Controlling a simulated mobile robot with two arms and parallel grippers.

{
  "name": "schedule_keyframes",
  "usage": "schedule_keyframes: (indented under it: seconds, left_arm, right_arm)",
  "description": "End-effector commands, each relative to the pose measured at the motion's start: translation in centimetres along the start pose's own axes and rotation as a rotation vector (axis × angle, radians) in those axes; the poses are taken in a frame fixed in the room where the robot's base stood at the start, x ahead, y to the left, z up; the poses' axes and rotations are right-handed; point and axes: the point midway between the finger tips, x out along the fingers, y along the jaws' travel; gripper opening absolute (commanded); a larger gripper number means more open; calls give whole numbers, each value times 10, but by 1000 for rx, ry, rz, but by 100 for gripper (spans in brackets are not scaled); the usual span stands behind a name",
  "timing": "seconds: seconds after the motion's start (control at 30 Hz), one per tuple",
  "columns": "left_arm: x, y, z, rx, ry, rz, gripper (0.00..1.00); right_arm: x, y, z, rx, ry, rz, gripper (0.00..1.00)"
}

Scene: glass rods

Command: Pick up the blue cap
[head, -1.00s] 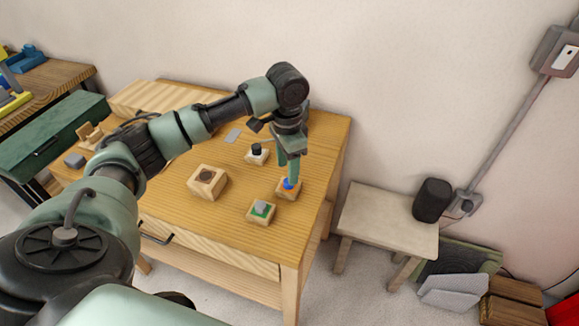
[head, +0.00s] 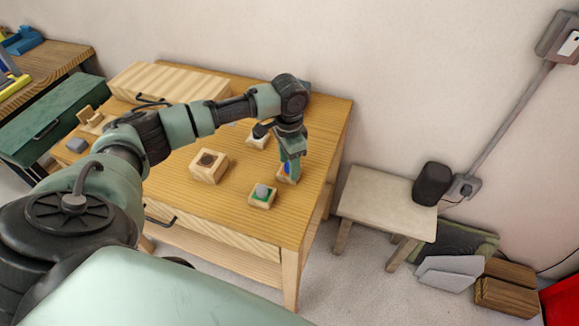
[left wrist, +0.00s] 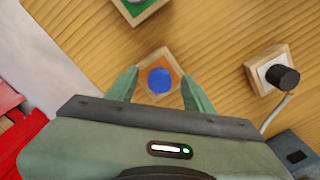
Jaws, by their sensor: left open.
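The blue cap (left wrist: 159,80) is round and sits on an orange-topped wooden block (left wrist: 148,62) on the table. In the left wrist view it lies between the two fingers of my left gripper (left wrist: 158,88), which is open. In the head view the gripper (head: 290,174) reaches down over that block, and only a bit of the blue cap (head: 287,169) shows beside the fingers. I cannot tell whether the fingers touch the cap. My right gripper is not in view.
Near the cap on the wooden table (head: 235,212) are a block with a grey piece on green (head: 262,196), a block with a dark hole (head: 209,166) and a block with a black knob (left wrist: 283,77). A stool (head: 385,207) with a black cylinder (head: 431,183) stands to the right.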

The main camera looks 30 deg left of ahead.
Motion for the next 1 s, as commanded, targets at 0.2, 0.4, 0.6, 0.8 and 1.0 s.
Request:
schedule_keyframes:
  seconds: [0.2,0.4,0.6,0.8,1.0]
  left_arm:
    - [0,0,0,0,0,0,7]
    - [0,0,0,0,0,0,0]
    - [-3,0,0,0,1,0,0]
    - [-23,-1,-1,0,4,-2,0]
    - [-69,-1,-2,0,7,-4,0]
  right_arm:
    - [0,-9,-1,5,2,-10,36]
    - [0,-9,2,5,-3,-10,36]
    - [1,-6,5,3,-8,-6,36]
    - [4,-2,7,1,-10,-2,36]
    - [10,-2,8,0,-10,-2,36]
